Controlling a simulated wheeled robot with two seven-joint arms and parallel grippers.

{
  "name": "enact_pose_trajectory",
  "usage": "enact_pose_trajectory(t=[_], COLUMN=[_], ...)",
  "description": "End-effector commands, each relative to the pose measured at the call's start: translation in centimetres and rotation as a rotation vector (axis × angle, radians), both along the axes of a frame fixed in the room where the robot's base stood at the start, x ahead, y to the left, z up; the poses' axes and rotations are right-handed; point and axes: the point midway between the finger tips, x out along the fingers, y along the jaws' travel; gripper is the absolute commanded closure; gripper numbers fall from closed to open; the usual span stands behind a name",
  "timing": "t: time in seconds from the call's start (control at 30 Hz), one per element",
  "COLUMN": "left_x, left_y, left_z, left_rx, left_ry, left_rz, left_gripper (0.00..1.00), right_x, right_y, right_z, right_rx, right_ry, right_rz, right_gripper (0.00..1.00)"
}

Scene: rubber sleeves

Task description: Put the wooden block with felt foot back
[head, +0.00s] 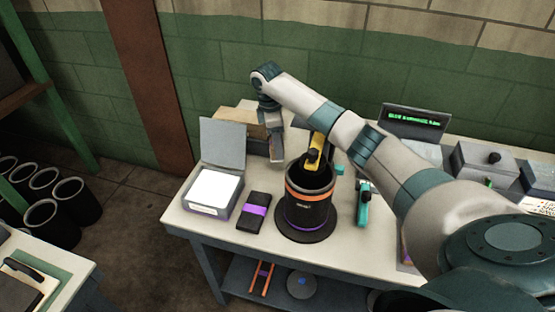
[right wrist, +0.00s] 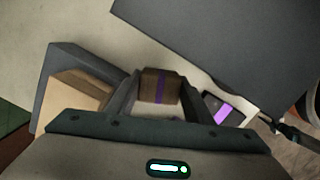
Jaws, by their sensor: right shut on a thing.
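The wooden block (right wrist: 158,86), brown with a purple band, is between the fingers of my right gripper (right wrist: 160,95) in the right wrist view. The gripper is shut on it. I cannot make out its felt foot. In the head view my right gripper (head: 275,152) points down at the back left of the table, just right of the white box's raised lid, and the block cannot be made out there. A dark grey tray (right wrist: 60,63) with a pale wooden piece (right wrist: 80,93) lies left of the gripper in the right wrist view. My left gripper is not in view.
The white box (head: 214,190) has its grey lid (head: 222,142) up, close to my gripper. A black case with a purple band (head: 253,211) and a black pot with an orange band (head: 309,205) stand in front. Pale table (right wrist: 85,30) shows bare beside the tray.

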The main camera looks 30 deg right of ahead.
Motion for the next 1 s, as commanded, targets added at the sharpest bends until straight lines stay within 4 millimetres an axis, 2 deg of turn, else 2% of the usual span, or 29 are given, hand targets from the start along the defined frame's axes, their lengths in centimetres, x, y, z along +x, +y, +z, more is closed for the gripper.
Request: enact_pose_trajectory(t=[0.2, 0.6, 0.9, 1.0], left_x=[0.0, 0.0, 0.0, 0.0], left_y=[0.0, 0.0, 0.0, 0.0], left_z=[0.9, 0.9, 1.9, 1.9], left_rx=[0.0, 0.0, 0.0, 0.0], left_ry=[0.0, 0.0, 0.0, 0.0], left_rz=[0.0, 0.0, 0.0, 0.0], left_gripper=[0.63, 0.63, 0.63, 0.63], right_x=[0.0, 0.0, -0.1, 0.0], right_y=[0.0, 0.0, 0.0, 0.0], right_z=[-2.5, -3.0, -6.1, -6.5], right_rx=[0.0, 0.0, 0.0, -0.001], right_ry=[0.001, 0.001, 0.001, -0.001], right_rz=[-0.001, -0.001, -0.001, -0.001], right_gripper=[0.71, 0.71, 0.71, 0.71])
